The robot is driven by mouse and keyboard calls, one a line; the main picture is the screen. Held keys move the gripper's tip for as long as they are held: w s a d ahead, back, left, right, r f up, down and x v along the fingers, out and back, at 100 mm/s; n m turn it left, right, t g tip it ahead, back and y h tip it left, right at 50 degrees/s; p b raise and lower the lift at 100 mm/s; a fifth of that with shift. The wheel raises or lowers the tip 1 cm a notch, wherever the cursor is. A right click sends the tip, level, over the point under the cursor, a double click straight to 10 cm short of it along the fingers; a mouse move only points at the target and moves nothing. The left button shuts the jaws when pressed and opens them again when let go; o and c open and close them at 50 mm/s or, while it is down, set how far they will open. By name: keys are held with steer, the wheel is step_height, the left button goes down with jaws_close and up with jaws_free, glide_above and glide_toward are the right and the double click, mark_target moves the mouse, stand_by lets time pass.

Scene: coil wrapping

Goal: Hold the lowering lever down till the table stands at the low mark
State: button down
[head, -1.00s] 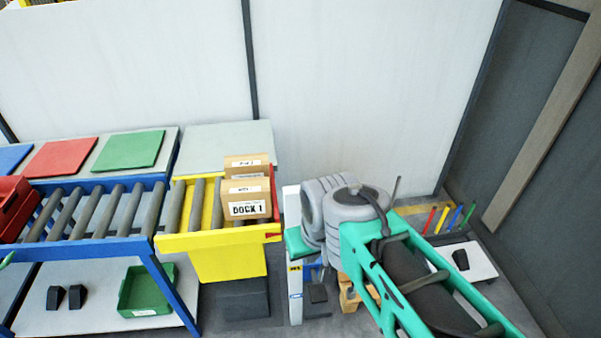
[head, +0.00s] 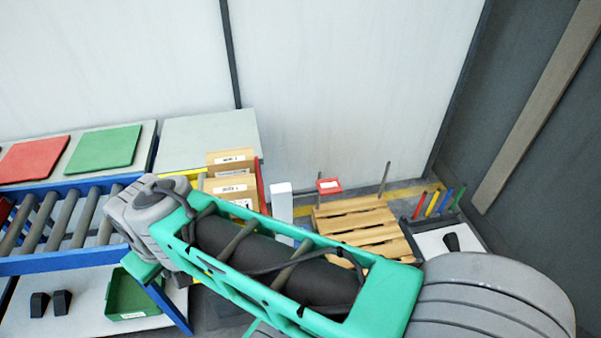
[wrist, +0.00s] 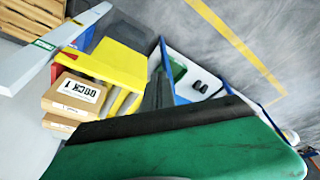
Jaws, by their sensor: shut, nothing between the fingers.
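The yellow lift table (wrist: 118,62) carries cardboard boxes (wrist: 72,95), one labelled DOCK 1. In the head view the boxes (head: 232,185) show above my arm, which covers most of the table. A white post (wrist: 75,37) with a green mark stands beside the table; its top shows in the head view (head: 281,202). A small red piece sits at the table's edge near the post. I cannot make out the lowering lever in either present view. My gripper (wrist: 165,122) is shut and empty, apart from the boxes; it is partly seen in the head view (head: 143,270).
A blue roller conveyor (head: 75,215) stands left of the table, with a green bin (head: 128,295) on the shelf below. A wooden pallet (head: 360,225) and a red sign (head: 328,185) are to the right. Coloured sticks stand at the far right.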

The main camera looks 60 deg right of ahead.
steer(key=shift+s+d, duration=0.15)
steer(key=w+d+r+m+h+p, duration=0.1)
steer(key=d+r+m, duration=0.1)
steer(key=d+m, duration=0.15)
steer(key=w+d+r+m+p, duration=0.1)
steer(key=w+d+r+m, duration=0.1)
steer(key=d, duration=0.3)
step_height(320, 180, up, 5)
steer(key=m+g+h+p, duration=0.1)
steer(key=m+g+p, duration=0.4)
steer(key=m, duration=1.7)
glide_above(330, 185)
steer(key=w+a+b, duration=0.1)
steer(key=w+a, duration=0.1)
steer(key=a, duration=0.1)
steer(key=shift+w+d+g, duration=0.1)
steer(key=shift+w+g, duration=0.1)
steer(key=shift+g, duration=0.2)
steer(key=x, duration=0.4)
steer(key=p+x, duration=0.1)
steer(key=x, duration=0.4)
steer(key=p+x, duration=0.1)
steer(key=x, duration=0.3)
steer(key=shift+w+f, duration=0.35)
steer(key=shift+f, duration=0.15)
